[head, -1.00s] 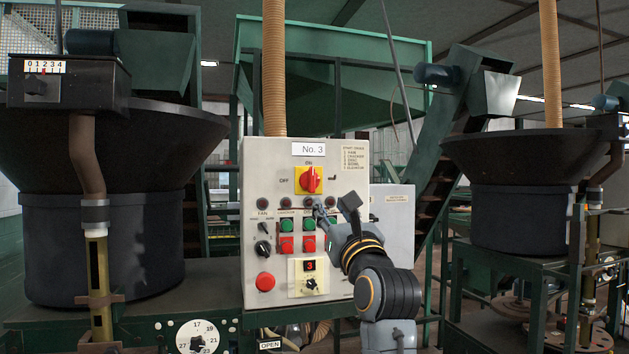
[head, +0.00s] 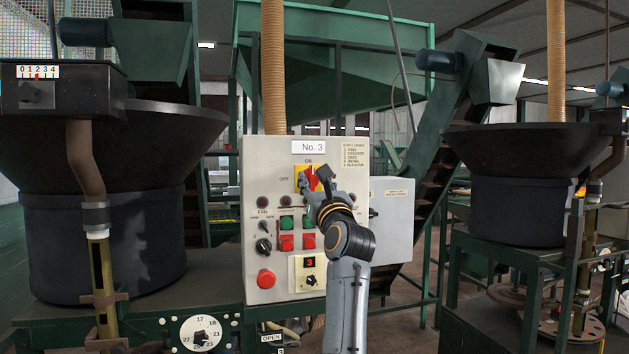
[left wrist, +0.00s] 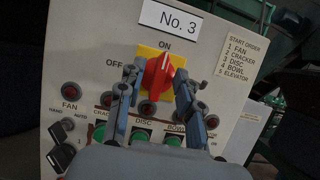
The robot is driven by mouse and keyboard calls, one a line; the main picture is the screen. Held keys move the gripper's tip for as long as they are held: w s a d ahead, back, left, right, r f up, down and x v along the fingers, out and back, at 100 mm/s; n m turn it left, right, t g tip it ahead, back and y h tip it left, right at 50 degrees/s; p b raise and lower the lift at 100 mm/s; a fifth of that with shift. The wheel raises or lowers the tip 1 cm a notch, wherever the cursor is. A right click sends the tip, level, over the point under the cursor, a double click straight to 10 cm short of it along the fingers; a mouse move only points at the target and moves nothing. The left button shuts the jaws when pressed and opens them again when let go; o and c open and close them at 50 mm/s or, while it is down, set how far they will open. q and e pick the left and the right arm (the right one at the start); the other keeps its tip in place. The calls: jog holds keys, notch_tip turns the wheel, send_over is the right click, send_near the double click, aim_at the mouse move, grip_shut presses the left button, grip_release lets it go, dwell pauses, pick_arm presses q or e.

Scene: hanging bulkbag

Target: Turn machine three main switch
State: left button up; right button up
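The No. 3 control panel (head: 262,165) carries the main switch, a red rotary knob (head: 312,177) on a yellow plate. In the left wrist view the knob (left wrist: 157,76) has its white mark up toward ON, with OFF to its left. My left gripper (head: 314,184) is at the switch and partly covers it in the head view. In the left wrist view my left gripper (left wrist: 156,78) is open, one finger on each side of the knob's lower part. I cannot tell whether either finger touches it. My right gripper is in neither view.
Below the switch are indicator lamps, green and red buttons (head: 309,241), small black selectors (head: 264,246) and a red stop button (head: 265,279). Dark hopper bowls stand left (head: 100,200) and right (head: 520,190) of the panel. A grey box (head: 398,215) adjoins the panel's right side.

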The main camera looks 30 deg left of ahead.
pick_arm(q)
jog(key=shift+c, duration=0.2)
grip_shut()
